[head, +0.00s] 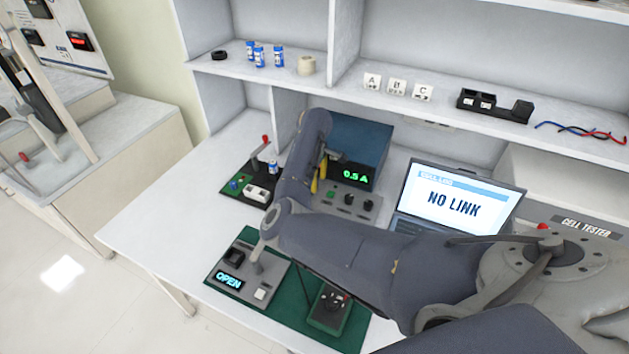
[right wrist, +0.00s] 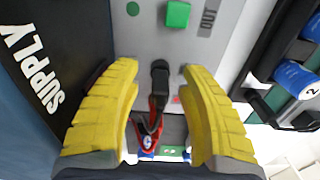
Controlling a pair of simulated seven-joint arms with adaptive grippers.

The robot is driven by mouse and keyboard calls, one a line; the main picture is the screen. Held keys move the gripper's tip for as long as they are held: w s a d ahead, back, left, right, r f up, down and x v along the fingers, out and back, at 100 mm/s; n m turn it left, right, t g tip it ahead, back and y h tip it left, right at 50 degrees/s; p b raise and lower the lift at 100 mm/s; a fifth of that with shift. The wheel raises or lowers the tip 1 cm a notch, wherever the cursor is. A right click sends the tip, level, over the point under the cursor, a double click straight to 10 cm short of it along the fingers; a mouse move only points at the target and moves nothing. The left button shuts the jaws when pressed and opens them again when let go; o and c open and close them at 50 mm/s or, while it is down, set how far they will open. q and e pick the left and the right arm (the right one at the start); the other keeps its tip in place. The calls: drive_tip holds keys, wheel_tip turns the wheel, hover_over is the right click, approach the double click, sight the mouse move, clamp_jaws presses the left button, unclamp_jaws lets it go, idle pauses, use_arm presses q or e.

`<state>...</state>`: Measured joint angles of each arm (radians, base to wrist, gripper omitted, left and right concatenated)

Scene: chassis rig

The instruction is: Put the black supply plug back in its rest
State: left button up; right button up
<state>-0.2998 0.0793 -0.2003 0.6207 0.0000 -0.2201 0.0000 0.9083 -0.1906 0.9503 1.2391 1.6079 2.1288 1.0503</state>
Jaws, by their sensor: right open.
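My right gripper (right wrist: 155,70) is open, its yellow fingers spread either side of a black plug-like piece (right wrist: 159,78) with red and black parts below it. I see a gap on both sides, so it is not gripped. In the head view my right gripper (head: 319,176) is at the front left of the blue supply box (head: 362,136), whose display reads 0.5 A; my arm hides much of this spot. The box's dark side, lettered SUPPLY (right wrist: 35,70), is left of the fingers in the right wrist view. I cannot make out the plug's rest. My left gripper is not in view.
A green button (right wrist: 177,14) sits on the grey panel beyond the fingers. A cell holder with blue cells (right wrist: 296,76) is at the right. A panel reading OPEN (head: 229,280) is on a green mat (head: 290,306); a laptop (head: 456,199) reads NO LINK.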

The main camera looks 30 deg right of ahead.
clamp_jaws()
drive_tip(key=shift+r, duration=0.15)
idle(0.4)
